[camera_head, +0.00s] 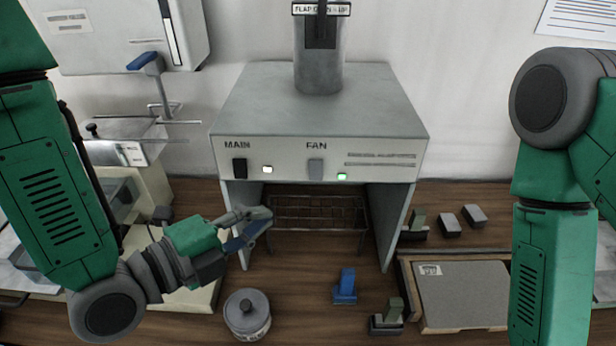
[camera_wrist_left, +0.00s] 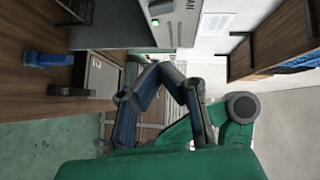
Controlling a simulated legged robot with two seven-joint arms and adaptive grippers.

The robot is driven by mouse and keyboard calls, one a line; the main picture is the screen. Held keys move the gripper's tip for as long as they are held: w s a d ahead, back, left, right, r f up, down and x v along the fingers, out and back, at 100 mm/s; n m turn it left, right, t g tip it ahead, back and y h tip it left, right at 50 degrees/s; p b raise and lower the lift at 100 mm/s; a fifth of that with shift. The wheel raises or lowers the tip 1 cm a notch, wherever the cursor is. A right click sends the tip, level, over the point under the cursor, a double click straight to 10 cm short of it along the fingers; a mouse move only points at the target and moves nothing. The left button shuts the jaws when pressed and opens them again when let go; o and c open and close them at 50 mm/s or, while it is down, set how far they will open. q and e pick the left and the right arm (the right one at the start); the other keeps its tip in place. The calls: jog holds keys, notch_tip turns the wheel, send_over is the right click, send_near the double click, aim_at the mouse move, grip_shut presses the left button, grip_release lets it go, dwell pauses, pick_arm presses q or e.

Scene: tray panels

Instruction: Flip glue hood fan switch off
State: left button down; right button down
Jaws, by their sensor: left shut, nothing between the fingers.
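The glue hood (camera_head: 320,110) is a grey box with a front panel, standing on the bench at the centre of the head view. The grey fan switch (camera_head: 315,168) sits under the FAN label, with a lit green lamp (camera_head: 342,177) to its right. The black main switch (camera_head: 239,168) is further left, beside a white lamp (camera_head: 267,169). My left gripper (camera_head: 268,220) is shut and empty, below and left of the fan switch, apart from it. In the left wrist view the gripper (camera_wrist_left: 163,70) shows below the sideways panel, whose green lamp (camera_wrist_left: 155,22) is visible. My right gripper is out of view.
A lidded grey pot (camera_head: 247,314) and a blue block (camera_head: 345,286) stand on the bench before the hood. A board in a wooden tray (camera_head: 465,294) lies at right. A grey duct (camera_head: 318,65) rises from the hood. A blue-handled lever (camera_head: 147,62) stands at left.

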aim_at(321, 177)
pick_arm(q)
jog(key=b+x, duration=0.1)
jog(key=x, duration=0.3)
jog(key=w+a+b+x, duration=0.1)
jog(key=x, duration=0.4)
jog(key=b+x, duration=0.1)
jog(key=x, duration=0.3)
jog(key=shift+w+f, duration=0.25)
jog(key=shift+w, duration=0.25)
jog(key=shift+w+a, duration=0.1)
jog(key=shift+a, duration=0.35)
